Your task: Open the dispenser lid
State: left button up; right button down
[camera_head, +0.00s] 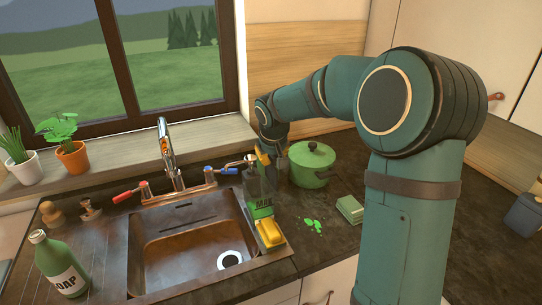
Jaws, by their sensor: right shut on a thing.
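The dispenser (251,183) looks like a dark, upright container at the back right corner of the sink. Its top, where the lid is, is largely hidden by my right gripper (264,158). The right gripper reaches down from my teal arm with yellow parts near its tips. It is shut at the top of the dispenser, apparently on the lid. The contact is small and hard to make out. I cannot tell whether the lid is raised. My left gripper is out of view.
A lidded green pot (311,170) stands just right of the gripper. A green box (261,209) and a yellow sponge (270,233) sit at the sink's right rim. The faucet (168,150) and blue-handled tap (222,171) are left. A green soap bottle (58,262) stands front left.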

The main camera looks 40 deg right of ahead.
jog(key=shift+s+f, duration=0.1)
jog(key=c, duration=1)
grip_release()
jog(key=v, duration=1.2)
